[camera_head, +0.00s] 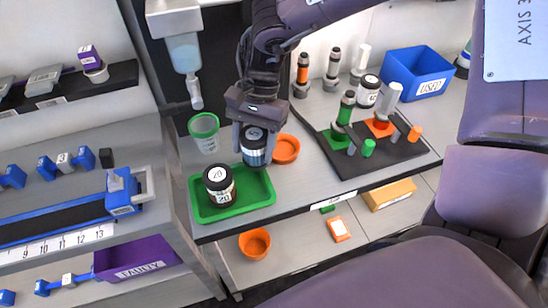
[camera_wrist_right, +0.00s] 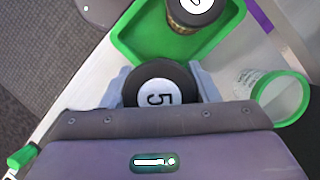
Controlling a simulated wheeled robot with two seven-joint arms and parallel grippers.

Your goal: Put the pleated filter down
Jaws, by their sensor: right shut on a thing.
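My right gripper (camera_head: 254,150) is shut on the pleated filter (camera_head: 255,153), a short upright cylinder with a black cap and blue-grey sides. In the right wrist view the filter (camera_wrist_right: 160,86) shows its cap with a white label reading 5, between the two fingers. In the head view it overlaps the back right edge of the green tray (camera_head: 205,216). I cannot tell whether its underside touches anything. A similar black-capped cylinder marked 20 (camera_head: 220,184) stands in the tray's left part. The tray's right part is bare. My left gripper is out of view.
A green-rimmed clear cup (camera_head: 204,133) stands behind the tray under a dispenser (camera_head: 184,55). An orange bowl (camera_head: 286,149) is close to the right of the gripper. A black mat (camera_head: 380,155) with fittings lies further right. The bench's front edge runs close before the tray.

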